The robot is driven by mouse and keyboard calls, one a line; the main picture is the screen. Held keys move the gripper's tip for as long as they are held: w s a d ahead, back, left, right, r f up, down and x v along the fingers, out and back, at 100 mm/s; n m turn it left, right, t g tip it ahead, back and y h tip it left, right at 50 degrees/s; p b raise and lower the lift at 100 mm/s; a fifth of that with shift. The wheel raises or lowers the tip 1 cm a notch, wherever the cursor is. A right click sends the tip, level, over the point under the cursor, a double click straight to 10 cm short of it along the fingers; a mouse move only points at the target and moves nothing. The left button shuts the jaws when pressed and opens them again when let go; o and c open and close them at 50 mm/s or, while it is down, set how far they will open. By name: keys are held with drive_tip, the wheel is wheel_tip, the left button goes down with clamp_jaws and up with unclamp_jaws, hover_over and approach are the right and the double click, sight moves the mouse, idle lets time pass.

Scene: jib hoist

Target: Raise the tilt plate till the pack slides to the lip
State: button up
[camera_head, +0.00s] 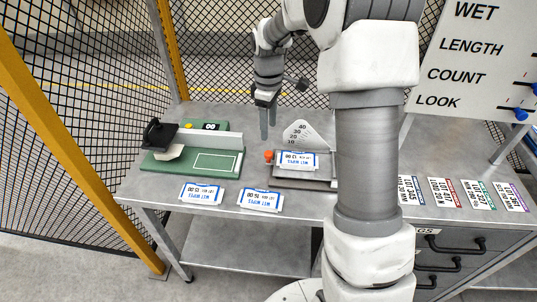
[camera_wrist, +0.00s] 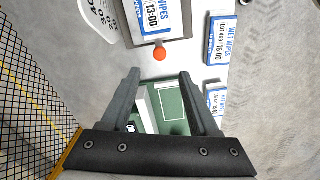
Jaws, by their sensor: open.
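The tilt plate (camera_head: 304,175) lies low, seemingly near flat, on the bench and is partly hidden behind my arm. A blue-and-white wipes pack (camera_head: 298,161) rests on it and shows in the wrist view (camera_wrist: 154,14). An orange knob (camera_head: 268,156) is at the plate's left end and shows in the wrist view (camera_wrist: 160,54). A pale angle scale (camera_head: 303,133) stands behind the plate. My gripper (camera_head: 267,134) is open and empty, pointing down above and behind the knob. In the wrist view my fingers (camera_wrist: 162,75) are apart, with the knob beyond their tips.
A green fixture (camera_head: 192,162) with a black-handled part stands on the left. Two wipes packs (camera_head: 202,193) (camera_head: 261,201) lie at the front edge. Several label cards (camera_head: 443,192) lie on the right, below a white board (camera_head: 480,60). Mesh fencing stands behind the bench.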

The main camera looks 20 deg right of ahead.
sight(269, 153)
wheel_tip(269, 153, down, 11)
drive_tip(key=shift+f+b, duration=0.15)
drive_tip(key=shift+b, duration=0.5)
clamp_jaws()
idle(1.0)
